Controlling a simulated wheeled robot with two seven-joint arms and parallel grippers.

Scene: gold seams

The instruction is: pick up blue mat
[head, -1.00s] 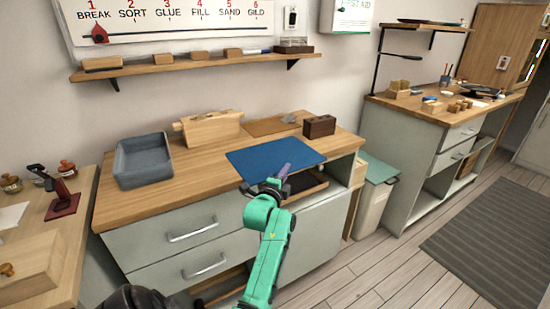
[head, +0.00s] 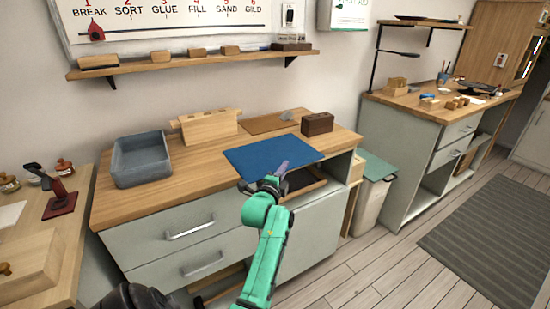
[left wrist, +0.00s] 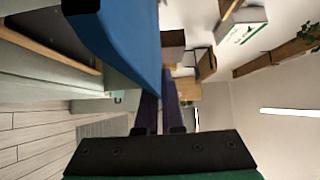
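The blue mat (head: 265,155) lies flat on the wooden counter top (head: 190,182), its near edge along the counter's front edge. My left gripper (head: 281,170) is at the middle of that near edge, one finger showing above the mat and the other hidden. In the left wrist view, the mat (left wrist: 125,35) runs down to the two dark fingers (left wrist: 161,108). They stand close together with only a narrow gap, and the mat's edge appears to be between them. My right gripper is in neither view.
A grey tray (head: 140,160), a wooden block holder (head: 208,127) and a dark brown block (head: 317,124) stand on the counter behind and beside the mat. An open shelf space (head: 305,183) is below the mat's right part. A bin (head: 373,195) stands to the right.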

